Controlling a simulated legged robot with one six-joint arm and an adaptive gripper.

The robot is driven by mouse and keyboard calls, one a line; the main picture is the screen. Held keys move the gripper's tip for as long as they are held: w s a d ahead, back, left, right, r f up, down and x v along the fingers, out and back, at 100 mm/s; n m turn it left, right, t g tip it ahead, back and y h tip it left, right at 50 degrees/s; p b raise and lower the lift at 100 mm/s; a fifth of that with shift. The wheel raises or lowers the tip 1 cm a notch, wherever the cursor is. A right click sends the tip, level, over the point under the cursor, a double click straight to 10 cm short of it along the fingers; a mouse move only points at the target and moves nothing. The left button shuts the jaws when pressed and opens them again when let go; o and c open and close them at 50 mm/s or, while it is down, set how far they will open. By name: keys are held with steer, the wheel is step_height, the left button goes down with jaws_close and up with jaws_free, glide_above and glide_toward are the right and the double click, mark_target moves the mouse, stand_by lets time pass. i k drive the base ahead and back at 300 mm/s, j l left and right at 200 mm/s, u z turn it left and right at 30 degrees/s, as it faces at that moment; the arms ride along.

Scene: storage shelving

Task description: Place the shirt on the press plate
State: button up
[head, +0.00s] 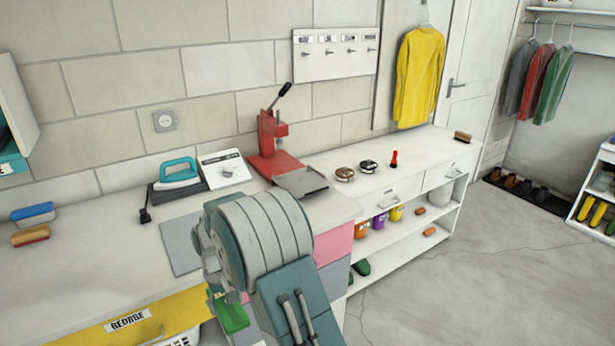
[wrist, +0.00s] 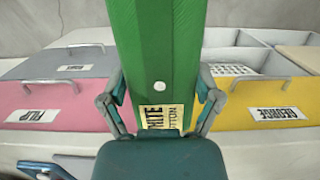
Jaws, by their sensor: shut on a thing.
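In the head view this green thing (head: 233,315) shows low beside my arm, in front of the counter; my arm hides the gripper there. A yellow shirt (head: 418,78) hangs on a hanger by the door, far from my gripper. The red press (head: 270,145) stands on the counter against the wall. Its grey plate (head: 301,181) is bare.
The counter holds an iron (head: 178,172), a white device (head: 223,168), brushes (head: 30,234) and round tins (head: 345,174). Yellow (wrist: 245,103) and pink (wrist: 50,100) drawers flank the green thing. Grey, red and green garments (head: 540,80) hang at right. The right floor (head: 480,270) is open.

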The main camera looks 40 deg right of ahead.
mark_target(301, 179)
steer(key=l+u, duration=0.1)
steer(key=l, duration=0.5)
steer(key=k+l+u, duration=0.15)
steer(key=l, duration=0.45)
steer(key=k+l+u, duration=0.1)
steer(key=l, duration=0.5)
steer(key=l+u, duration=0.1)
steer(key=l, duration=0.4)
steer(key=k+l+u, duration=0.1)
steer(key=l, duration=0.4)
steer(key=k+l+u, duration=0.15)
steer(key=l, duration=0.35)
steer(key=i+l, duration=0.05)
